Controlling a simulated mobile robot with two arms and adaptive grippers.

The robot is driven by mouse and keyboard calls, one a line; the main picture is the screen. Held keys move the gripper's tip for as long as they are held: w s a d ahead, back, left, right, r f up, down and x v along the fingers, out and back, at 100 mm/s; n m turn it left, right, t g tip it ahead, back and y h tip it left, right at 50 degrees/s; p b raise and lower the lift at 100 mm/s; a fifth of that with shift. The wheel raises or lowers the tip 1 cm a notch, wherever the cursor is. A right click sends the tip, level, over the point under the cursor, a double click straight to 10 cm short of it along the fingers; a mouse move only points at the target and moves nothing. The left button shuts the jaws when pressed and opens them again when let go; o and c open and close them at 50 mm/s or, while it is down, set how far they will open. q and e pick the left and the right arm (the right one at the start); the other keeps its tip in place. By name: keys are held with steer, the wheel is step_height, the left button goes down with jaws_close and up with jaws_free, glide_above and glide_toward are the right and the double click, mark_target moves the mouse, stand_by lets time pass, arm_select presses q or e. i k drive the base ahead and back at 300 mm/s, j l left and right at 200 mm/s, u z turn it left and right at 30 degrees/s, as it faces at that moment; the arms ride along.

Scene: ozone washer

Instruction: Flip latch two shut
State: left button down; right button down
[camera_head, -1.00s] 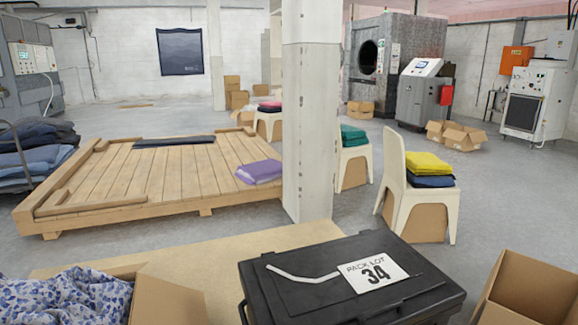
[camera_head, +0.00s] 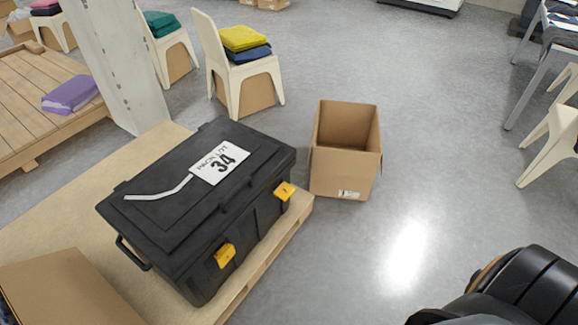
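A black lidded case (camera_head: 150,228) sits on a pallet, with its lid down and a white "PACK LOT 34" label on top. Its front carries two yellow latches. The nearer, left latch (camera_head: 225,256) is low on the front face, and the farther, right latch (camera_head: 285,190) is near the right corner. Both are small, and I cannot tell whether either is shut or which is latch two. Neither gripper is in view. A black part of my own arm shows at the bottom right, well apart from the case.
An open, empty cardboard box (camera_head: 345,165) stands right of the case. The pallet (camera_head: 272,258) edges out under the case. Another carton (camera_head: 70,290) is at bottom left.

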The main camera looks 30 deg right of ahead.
mark_target(284, 191)
steer(key=z, duration=0.85)
